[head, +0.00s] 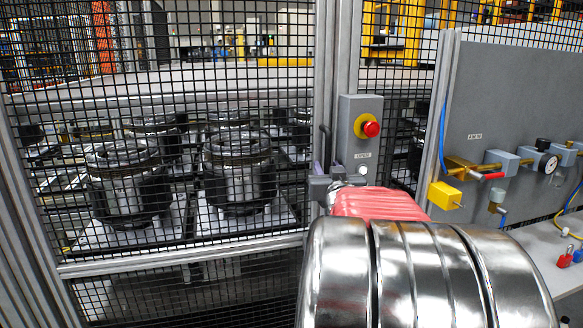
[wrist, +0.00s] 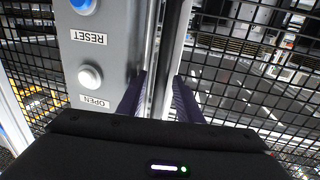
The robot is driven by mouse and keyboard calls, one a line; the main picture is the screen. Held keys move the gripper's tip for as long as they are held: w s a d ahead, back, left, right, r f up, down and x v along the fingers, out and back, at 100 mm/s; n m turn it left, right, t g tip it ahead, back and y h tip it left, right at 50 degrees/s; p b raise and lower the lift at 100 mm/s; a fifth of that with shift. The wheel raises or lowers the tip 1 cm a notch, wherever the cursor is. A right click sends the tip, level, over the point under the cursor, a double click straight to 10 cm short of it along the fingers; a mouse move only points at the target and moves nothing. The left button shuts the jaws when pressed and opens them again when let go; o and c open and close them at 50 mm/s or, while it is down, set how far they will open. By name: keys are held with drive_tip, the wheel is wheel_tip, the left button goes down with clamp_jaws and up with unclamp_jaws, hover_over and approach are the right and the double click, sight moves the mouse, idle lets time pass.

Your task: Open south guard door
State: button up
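The south guard door (head: 180,262) is a black mesh panel in a grey frame at the left of the head view. It looks closed against the post. A dark upright handle (head: 325,143) stands at its right edge. My gripper (head: 322,185) is low beside the handle in the head view. In the wrist view its two purple fingers (wrist: 160,90) stand apart, with upright metal profiles (wrist: 157,50) showing between them. I cannot make out contact with the handle. A grey control box (head: 361,110) is on the post, with its OPEN button (wrist: 90,76) close to the left finger.
The control box has a red stop button (head: 371,129) on a yellow collar. A grey panel (head: 490,110) with air fittings and a gauge stands at right above a bench (head: 545,250). Clutch parts (head: 240,172) sit on pallets behind the mesh.

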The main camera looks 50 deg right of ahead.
drive_tip(key=shift+w, duration=0.1)
drive_tip(key=shift+c, duration=0.6)
clamp_jaws()
